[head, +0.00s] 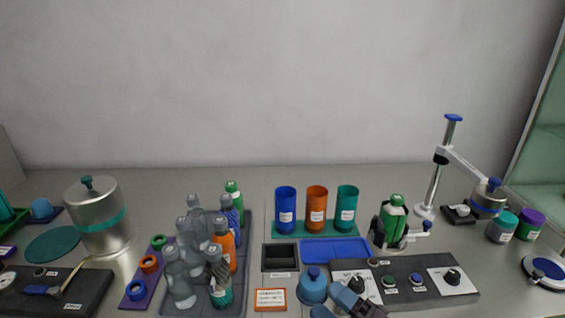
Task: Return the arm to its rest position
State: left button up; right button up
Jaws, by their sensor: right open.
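My right gripper (332,300) is at the bottom edge, right of centre, and its arm is cut off by the frame. It is open, with nothing seen between its fingers. A blue domed piece with a knob (313,285) stands just left of it; I cannot tell if they touch. A bottle with a green sleeve and cap (393,219) stands upright in a dark clamp holder, farther back and to the right. My left gripper is not in view.
A control panel (425,265) with knobs and buttons lies right beside my gripper. Blue, orange and teal sleeves (317,208) stand behind. A bottle tray (207,305) and steel pot (103,235) are left; a post with an arm (436,185) is right. The back strip is clear.

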jog(key=s+d+f+m+t+h, duration=0.2)
jog(key=s+d+f+m+h, duration=0.3)
jog(key=d+f+m+h, duration=0.8)
jog(key=s+d+f+m+g+h, duration=0.1)
jog(key=s+d+f+m+g, duration=0.1)
jog(key=s+m, duration=0.3)
jog(key=s+d+f+m+g+h, duration=0.2)
jog(key=s+d+f+m+g, duration=0.1)
jog(key=s+f+m, duration=0.2)
jog(key=shift+s+d+m+p, duration=0.3)
jog(key=shift+s+d+p, duration=0.1)
jog(key=shift+s, duration=0.35)
